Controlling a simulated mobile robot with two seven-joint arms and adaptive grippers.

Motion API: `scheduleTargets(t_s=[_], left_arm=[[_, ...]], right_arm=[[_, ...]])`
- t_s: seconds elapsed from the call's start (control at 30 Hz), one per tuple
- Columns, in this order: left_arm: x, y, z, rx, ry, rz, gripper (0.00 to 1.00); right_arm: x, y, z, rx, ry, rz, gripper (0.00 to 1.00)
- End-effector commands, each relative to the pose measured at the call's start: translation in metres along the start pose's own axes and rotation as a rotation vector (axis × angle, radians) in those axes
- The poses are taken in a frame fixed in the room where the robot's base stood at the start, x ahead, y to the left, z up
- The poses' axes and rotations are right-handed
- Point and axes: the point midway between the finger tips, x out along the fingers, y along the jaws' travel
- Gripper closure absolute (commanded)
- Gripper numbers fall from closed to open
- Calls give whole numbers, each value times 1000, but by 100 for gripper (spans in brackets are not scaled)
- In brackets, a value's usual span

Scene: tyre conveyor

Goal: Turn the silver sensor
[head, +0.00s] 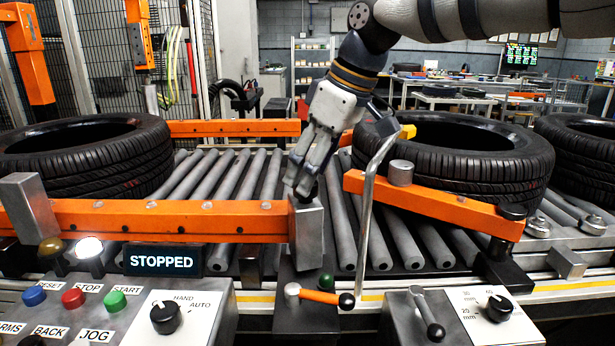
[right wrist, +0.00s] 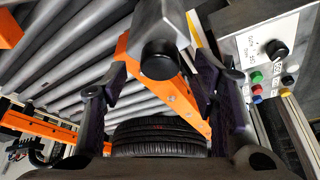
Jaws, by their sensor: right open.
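The silver sensor, a grey metal block (head: 308,237), stands upright at the right end of the left orange rail (head: 170,220). In the right wrist view, its silver body (right wrist: 163,18) and round black knob (right wrist: 159,60) show between my fingers. My right gripper (head: 303,188) comes down from above in the head view, with its fingertips at the top of the block. It also shows in the right wrist view (right wrist: 152,85), open, with one finger on each side of the knob and visible gaps. In the head view the fingers partly hide the knob. My left gripper is not in view.
A second orange rail (head: 430,205) slants to the right, and a bent metal rod (head: 367,220) stands close beside my right gripper. Tyres (head: 85,165) (head: 455,160) lie on the rollers. A control panel (head: 230,310) with a STOPPED display (head: 163,260) is in front.

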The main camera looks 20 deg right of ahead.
Motion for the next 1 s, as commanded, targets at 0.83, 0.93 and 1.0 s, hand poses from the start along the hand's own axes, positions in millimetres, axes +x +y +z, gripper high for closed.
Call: scheduleTargets(t_s=[0.83,0.93,1.0], left_arm=[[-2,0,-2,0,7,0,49],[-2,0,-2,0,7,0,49],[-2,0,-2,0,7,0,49]], right_arm=[[23,-2,-1,47,-1,24,94],[23,-1,0,107,0,47,94],[23,-1,-1,115,1,47,94]])
